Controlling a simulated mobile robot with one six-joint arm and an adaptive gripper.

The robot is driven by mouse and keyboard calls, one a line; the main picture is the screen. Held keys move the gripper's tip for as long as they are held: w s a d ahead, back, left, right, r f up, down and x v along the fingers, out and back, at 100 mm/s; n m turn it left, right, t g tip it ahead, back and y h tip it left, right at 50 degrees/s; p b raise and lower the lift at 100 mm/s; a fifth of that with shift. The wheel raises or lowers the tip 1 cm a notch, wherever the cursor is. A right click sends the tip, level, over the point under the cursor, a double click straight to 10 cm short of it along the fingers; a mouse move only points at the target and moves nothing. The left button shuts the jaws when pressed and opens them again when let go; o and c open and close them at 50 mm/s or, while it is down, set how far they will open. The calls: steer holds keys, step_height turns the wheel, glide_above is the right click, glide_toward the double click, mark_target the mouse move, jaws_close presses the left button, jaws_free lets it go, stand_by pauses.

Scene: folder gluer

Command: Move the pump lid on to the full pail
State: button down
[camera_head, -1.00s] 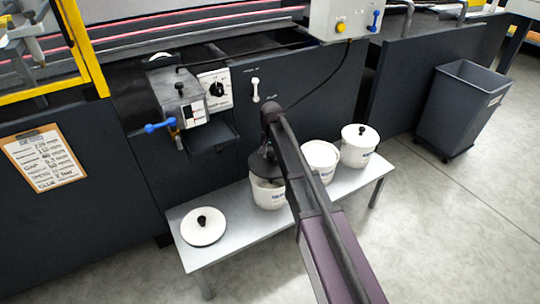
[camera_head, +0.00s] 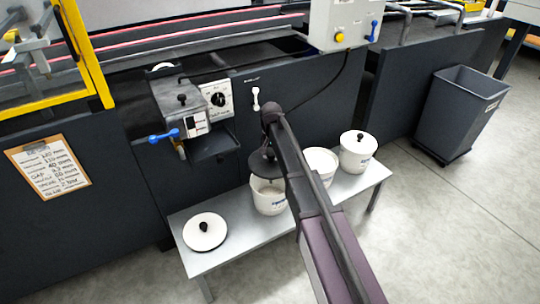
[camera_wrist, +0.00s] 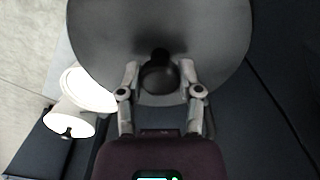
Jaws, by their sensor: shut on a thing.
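My gripper (camera_wrist: 159,82) is shut on the black knob of the dark grey pump lid (camera_wrist: 205,35). In the head view the pump lid (camera_head: 264,164) hangs just above the left white pail (camera_head: 269,202), with a visible gap to its rim. The middle pail (camera_head: 321,163) is open, partly hidden behind my arm; in the wrist view a bright white open pail (camera_wrist: 88,88) shows left of the lid. How full each pail is cannot be told clearly. My gripper is mostly hidden by my arm in the head view.
A right pail (camera_head: 356,156) wears a white lid with a black knob. Another white lid (camera_head: 205,232) lies on the left of the grey bench (camera_head: 240,236). The dark machine panel stands close behind. A grey bin (camera_head: 460,110) stands at right.

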steer(key=shift+r, duration=0.1)
steer(key=shift+r+p, duration=1.55)
steer(key=shift+p, duration=0.05)
